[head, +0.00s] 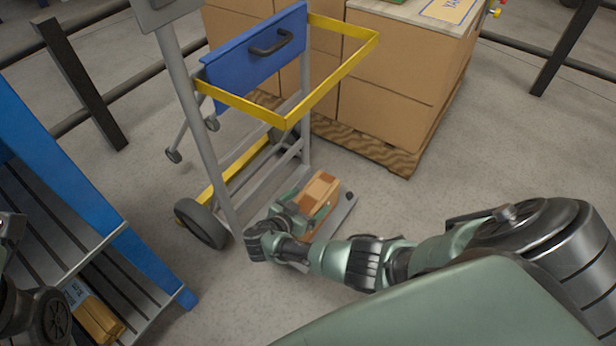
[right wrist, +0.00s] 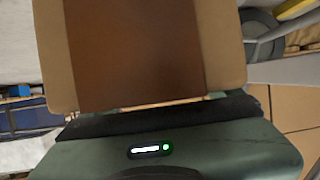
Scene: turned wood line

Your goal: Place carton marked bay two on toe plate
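The carton (head: 320,188), brown with a darker band, is at the foot of the hand truck (head: 297,130), over its grey toe plate (head: 343,212). I cannot tell whether its underside touches the plate. My right gripper (head: 318,205) reaches down to it and is shut on it, with green finger parts against its sides. In the right wrist view the carton (right wrist: 140,55) fills the middle, close against the palm. The fingertips are hidden there, and no bay marking is readable. My left gripper is not in view; only dark arm parts show at the left edge.
A blue-framed slatted shelf (head: 150,262) at left holds another carton (head: 97,318) with a blue label. Large boxes (head: 385,100) stand on a wooden pallet (head: 375,150) behind the truck. The truck has a yellow frame and black wheel (head: 202,224). Dark railings run behind. Floor right of the pallet is clear.

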